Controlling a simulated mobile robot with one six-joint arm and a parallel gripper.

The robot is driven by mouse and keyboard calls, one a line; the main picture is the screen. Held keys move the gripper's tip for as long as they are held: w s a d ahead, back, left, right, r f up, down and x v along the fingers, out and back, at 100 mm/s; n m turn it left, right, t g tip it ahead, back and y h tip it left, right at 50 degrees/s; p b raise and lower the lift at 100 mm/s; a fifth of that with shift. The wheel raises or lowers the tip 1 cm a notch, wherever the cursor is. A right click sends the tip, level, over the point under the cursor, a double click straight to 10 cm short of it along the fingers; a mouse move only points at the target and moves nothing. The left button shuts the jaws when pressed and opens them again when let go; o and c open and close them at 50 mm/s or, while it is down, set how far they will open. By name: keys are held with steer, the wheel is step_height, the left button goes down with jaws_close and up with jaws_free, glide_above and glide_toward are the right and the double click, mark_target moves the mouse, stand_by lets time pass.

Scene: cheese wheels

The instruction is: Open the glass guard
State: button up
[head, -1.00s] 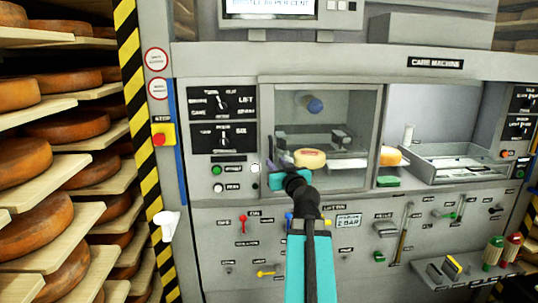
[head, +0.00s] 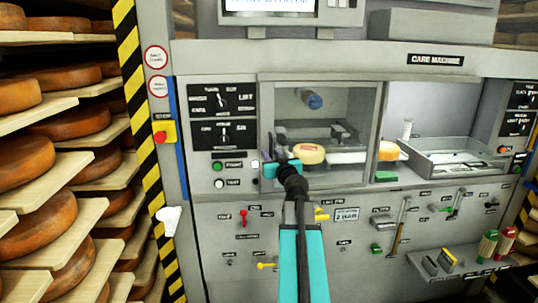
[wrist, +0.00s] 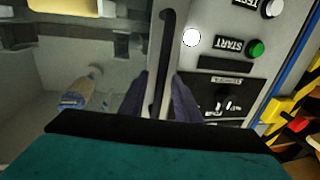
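The glass guard (head: 350,110) is a clear pane in a grey frame over the middle bay of the care machine, and it looks closed. In the wrist view the dark upright handle (wrist: 166,40) stands at the guard's edge. My gripper (wrist: 161,82) has one dark finger on each side of this handle. I cannot tell whether the fingers press on it or leave a small gap. In the head view my gripper (head: 268,165) is at the guard's lower left edge, with the handle hidden.
Left of the guard are dials, a green START button (head: 217,167) and a red stop button (head: 161,136). An open bay with a metal tray (head: 455,165) is at the right. Levers and a small shelf (head: 470,265) stick out below. Cheese racks stand at the left.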

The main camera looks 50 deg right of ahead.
steer(key=shift+w+d, duration=0.15)
steer(key=shift+w, duration=0.05)
jaws_close()
steer(key=shift+a+f, duration=0.15)
steer(key=shift+a, duration=0.3)
steer(key=shift+d, duration=0.3)
